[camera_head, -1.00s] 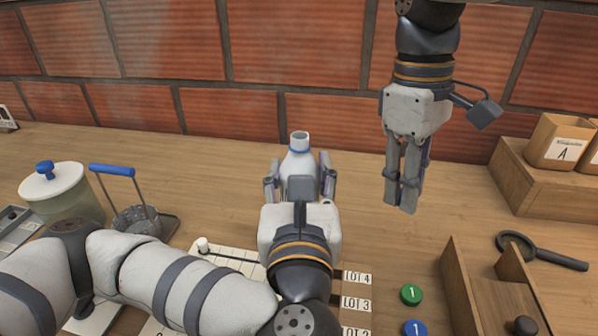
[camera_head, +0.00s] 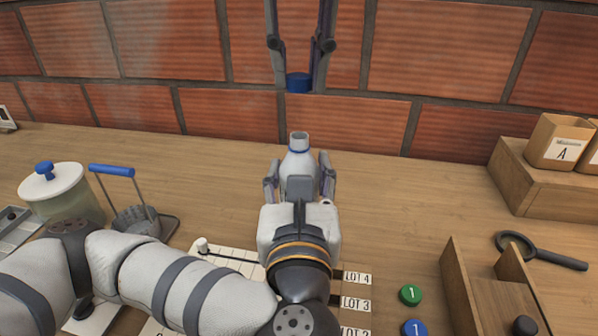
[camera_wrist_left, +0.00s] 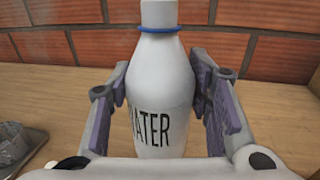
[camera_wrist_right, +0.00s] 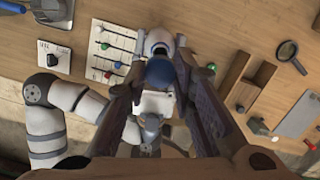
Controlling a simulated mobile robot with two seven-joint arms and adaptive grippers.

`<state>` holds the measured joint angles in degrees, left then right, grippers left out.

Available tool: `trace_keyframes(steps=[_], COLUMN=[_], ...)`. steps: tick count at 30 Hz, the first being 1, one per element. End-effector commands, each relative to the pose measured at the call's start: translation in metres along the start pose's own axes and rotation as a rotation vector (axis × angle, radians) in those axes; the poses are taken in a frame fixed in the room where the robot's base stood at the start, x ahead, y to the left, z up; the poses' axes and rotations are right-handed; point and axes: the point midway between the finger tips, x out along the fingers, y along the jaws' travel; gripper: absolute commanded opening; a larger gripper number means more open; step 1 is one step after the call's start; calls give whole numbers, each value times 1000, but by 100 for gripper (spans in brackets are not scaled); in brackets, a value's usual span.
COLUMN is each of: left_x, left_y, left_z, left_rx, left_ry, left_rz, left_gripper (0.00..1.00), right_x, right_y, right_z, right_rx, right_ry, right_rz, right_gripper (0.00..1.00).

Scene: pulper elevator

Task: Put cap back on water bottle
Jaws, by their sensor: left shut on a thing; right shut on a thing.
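The white water bottle (camera_head: 299,158) stands upright on the wooden table with its neck open at the top. Its "WATER" label and blue neck ring show in the left wrist view (camera_wrist_left: 160,95). My left gripper (camera_head: 299,180) is shut around the bottle's body, one finger on each side. My right gripper (camera_head: 299,80) points down from above and is shut on the blue cap (camera_head: 299,83). In the head view the cap appears directly above the bottle's mouth, with a gap between them. The cap also shows between the fingers in the right wrist view (camera_wrist_right: 160,72).
Lot labels and two numbered discs (camera_head: 410,294) lie in front. A wooden tray (camera_head: 490,290), a magnifier (camera_head: 540,252) and a box marked A (camera_head: 560,143) are at the right.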

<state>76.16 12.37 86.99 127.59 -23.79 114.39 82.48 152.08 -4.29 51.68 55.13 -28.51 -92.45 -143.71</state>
Motion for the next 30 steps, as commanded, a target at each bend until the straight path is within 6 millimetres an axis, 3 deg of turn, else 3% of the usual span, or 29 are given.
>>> trace_keyframes(steps=[7, 18, 30], left_x=[0, 0, 0], left_y=[0, 0, 0], left_z=[1, 1, 1], left_rx=[-1, -1, -1], left_ry=[-2, -2, -2], left_rz=[0, 0, 0], left_gripper=[0, 0, 0], right_x=[3, 37, 40], right_y=[0, -1, 0], right_z=[0, -5, -5], right_rx=[3, 5, 6], right_ry=[0, -2, -3], right_rz=[-1, -3, -5], right_gripper=[15, 15, 15])
